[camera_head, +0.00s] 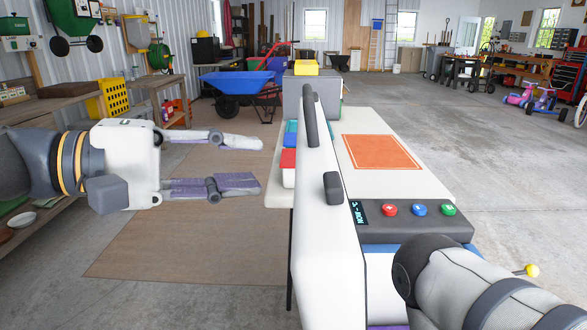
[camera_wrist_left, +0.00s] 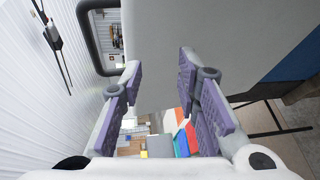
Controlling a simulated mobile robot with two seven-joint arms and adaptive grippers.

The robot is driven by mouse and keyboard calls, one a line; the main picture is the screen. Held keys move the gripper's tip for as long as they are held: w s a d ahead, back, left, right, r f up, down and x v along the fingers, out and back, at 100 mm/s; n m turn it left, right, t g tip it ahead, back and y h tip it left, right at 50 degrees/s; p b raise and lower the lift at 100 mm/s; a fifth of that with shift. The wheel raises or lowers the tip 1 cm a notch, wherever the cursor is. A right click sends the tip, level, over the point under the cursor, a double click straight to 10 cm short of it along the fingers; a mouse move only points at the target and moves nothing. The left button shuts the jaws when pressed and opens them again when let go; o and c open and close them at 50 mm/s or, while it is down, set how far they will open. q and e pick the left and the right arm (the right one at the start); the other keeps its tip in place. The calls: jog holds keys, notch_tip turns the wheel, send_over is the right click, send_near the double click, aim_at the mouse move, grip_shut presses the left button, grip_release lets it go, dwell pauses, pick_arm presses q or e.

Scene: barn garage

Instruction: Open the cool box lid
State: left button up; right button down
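The cool box lid (camera_head: 325,235) is a tall white panel that stands about upright, seen nearly edge-on. It has dark handles, one at the upper edge (camera_head: 310,115). In the left wrist view its broad pale face (camera_wrist_left: 215,45) fills the top. A blue and white part of the cool box (camera_head: 380,275) shows beside the lid's lower end. My left gripper (camera_head: 260,163) is open and empty, left of the lid and apart from it. My right arm comes in at the lower right; its gripper is mostly hidden, with only a purple sliver at the bottom edge.
A white table (camera_head: 365,122) with an orange mat (camera_head: 380,151) and a grey button panel (camera_head: 460,230) lies behind and right of the lid. A wooden shelf (camera_head: 60,100) stands left. A blue wheelbarrow (camera_head: 236,82) is behind. The brown floor mat (camera_head: 190,245) is clear.

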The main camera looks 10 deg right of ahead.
pick_arm(q)
jog(key=m+h, duration=0.1)
jog(key=h, duration=0.1)
send_near(308, 88)
jog(key=d, duration=0.6)
jog(key=w+d, duration=0.1)
jog(key=d, duration=0.2)
jog(key=shift+d+f, duration=0.1)
jog(key=shift+f, duration=0.2)
jog(key=shift+w+d+y, duration=0.1)
jog(key=shift+d+y, duration=0.2)
jog(key=shift+d, duration=0.05)
pick_arm(e)
jog(key=shift+w+a+r, duration=0.1)
jog(key=shift+w+r, duration=0.05)
jog(key=shift+w, duration=0.25)
pick_arm(q)
grip_shut()
